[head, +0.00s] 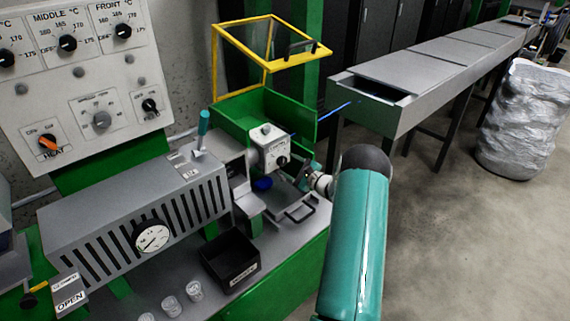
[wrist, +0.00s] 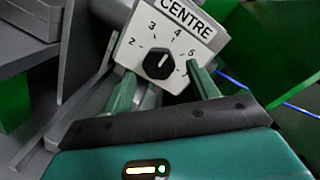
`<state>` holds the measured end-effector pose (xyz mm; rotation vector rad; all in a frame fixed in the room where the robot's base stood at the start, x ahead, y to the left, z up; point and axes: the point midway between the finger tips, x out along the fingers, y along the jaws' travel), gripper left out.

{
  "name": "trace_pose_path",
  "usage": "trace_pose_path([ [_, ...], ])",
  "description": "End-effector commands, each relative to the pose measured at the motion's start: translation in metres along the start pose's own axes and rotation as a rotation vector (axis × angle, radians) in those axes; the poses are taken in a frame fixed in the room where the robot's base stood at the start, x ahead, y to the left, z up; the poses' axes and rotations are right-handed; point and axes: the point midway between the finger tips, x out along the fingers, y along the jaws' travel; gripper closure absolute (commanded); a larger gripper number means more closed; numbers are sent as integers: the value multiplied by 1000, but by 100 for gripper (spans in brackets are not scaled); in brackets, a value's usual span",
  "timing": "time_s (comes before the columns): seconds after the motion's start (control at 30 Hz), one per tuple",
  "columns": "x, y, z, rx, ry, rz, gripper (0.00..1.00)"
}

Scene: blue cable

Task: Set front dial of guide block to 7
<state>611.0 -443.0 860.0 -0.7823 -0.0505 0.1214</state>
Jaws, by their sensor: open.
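The guide block (head: 268,151) is a pale box with a knob on top and a black dial (head: 282,161) on its face. In the wrist view its plate (wrist: 140,50) is labelled CENTRE, with 3, 4 and 5 readable around the black dial (wrist: 159,65). The lower right numbers are partly hidden, and I see no 7. My gripper (wrist: 161,75) is open, its two green fingers either side of the dial and apart from it. In the head view my gripper (head: 304,178) is just right of the block.
A green trough (head: 238,110) and a raised yellow-framed guard (head: 270,50) stand behind the block. A blue cable (head: 336,109) runs towards the long grey channel (head: 440,80). A black bin (head: 230,260) and a grey slotted housing (head: 140,220) lie to the left.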

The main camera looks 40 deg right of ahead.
Motion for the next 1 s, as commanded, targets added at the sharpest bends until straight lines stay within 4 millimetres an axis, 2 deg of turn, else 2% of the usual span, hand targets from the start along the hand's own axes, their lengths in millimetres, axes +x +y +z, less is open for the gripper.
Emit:
trace_pose_path([
  [0.1,18,0,0,0,-1,1,41],
  [0.2,26,1,0,1,-2,2,41],
  [0.5,29,0,0,1,-1,1,41],
  [0.57,29,0,0,1,-1,1,51],
  [0.73,29,0,0,0,-1,1,84],
  [1.0,29,1,0,15,-2,0,85],
])
